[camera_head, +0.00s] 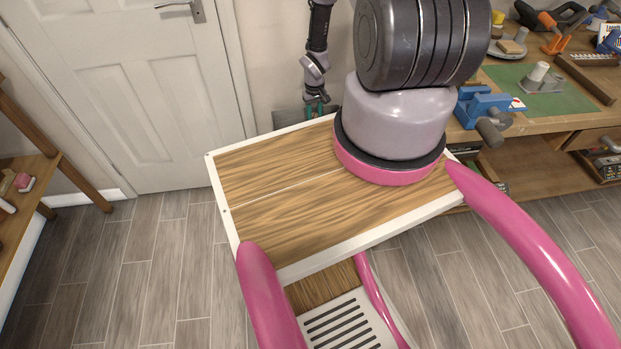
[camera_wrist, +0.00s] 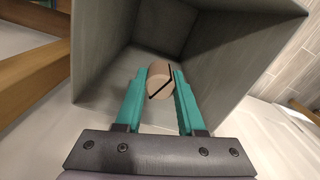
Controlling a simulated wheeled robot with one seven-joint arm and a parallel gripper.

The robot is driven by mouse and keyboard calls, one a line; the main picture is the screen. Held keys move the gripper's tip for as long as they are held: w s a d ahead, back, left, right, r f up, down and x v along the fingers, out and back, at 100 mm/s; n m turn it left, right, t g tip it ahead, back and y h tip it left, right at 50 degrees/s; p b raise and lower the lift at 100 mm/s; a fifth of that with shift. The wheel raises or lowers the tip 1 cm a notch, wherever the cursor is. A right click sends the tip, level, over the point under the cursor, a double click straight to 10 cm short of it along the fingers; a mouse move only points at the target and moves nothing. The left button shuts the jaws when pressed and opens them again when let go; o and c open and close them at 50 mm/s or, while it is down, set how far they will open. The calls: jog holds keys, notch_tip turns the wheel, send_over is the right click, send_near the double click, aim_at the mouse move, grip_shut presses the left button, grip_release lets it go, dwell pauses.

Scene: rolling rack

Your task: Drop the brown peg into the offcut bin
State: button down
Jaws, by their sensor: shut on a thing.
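The brown peg (camera_wrist: 159,77) is a short tan-brown cylinder with a dark line across its end face. My gripper (camera_wrist: 160,88) has teal fingers closed on the peg's two sides. In the wrist view, the grey offcut bin (camera_wrist: 232,62) opens beyond the fingertips, and the peg shows against its interior. I cannot tell how deep the peg is inside the rim. In the head view, my gripper (camera_head: 316,108) points down behind the wooden-topped cart, beside a visible strip of the grey bin (camera_head: 286,119). The peg cannot be made out there.
My arm reaches over the wooden-topped cart (camera_head: 270,190). A workbench (camera_head: 540,122) with a blue vise (camera_head: 482,107) and tools is at right. A white door (camera_head: 122,80) is at back left, and a wooden shelf (camera_head: 30,165) is at far left. Floor between shelf and cart is clear.

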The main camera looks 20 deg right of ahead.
jog(key=shift+f, duration=1.65)
jog(key=shift+c, duration=2.2)
grip_release()
notch_tip(320, 180, up, 11)
jog(key=shift+f, duration=0.1)
